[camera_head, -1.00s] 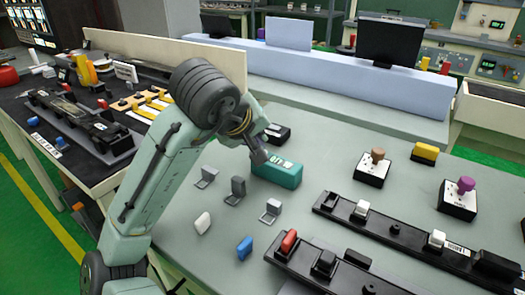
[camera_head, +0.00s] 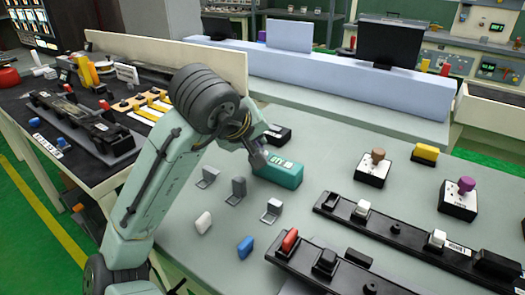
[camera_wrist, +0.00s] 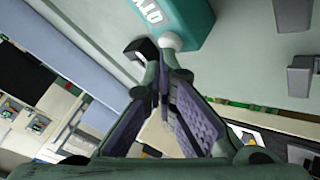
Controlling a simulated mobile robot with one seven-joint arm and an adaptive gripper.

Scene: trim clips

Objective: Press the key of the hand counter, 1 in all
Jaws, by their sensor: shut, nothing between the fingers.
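The hand counter is a teal box (camera_head: 280,172) with white marks on its top, standing near the middle of the grey table. It also shows at the top of the wrist view (camera_wrist: 185,12). A pale round knob (camera_wrist: 168,42), perhaps its key, sticks out of its near end in the wrist view. My gripper (camera_head: 259,162) is shut and empty, at the counter's left end. In the wrist view my gripper's fingertips (camera_wrist: 160,75) are just below the knob. I cannot tell whether they touch it.
A black block (camera_head: 277,134) stands just behind the counter. Small grey brackets (camera_head: 238,188) stand to the left and in front. Black rails (camera_head: 400,233) with switches lie to the right. A white piece (camera_head: 203,222) and a blue piece (camera_head: 245,246) lie nearer the front.

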